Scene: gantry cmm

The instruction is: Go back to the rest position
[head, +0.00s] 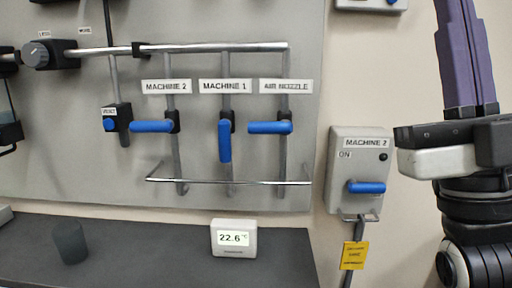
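My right arm comes in at the right edge of the head view, with its gripper (404,148) level with the machine 2 switch box and just to the right of it. The gripper seems to hold nothing, but I cannot tell whether its fingers are apart. My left gripper is out of view. On the grey panel, the machine 2 valve handle (151,127) and the air nozzle valve handle (270,128) lie horizontal. The machine 1 valve handle (224,141) points straight down. The switch box (346,146) has a horizontal blue handle (367,188).
A thin rail (230,182) runs across the panel below the valves. A dark shelf (160,262) holds a thermometer reading 22.6 (233,239) and a dark cylinder (70,242). A yellow tag (354,255) hangs under the switch box. A dark knob (37,55) is at upper left.

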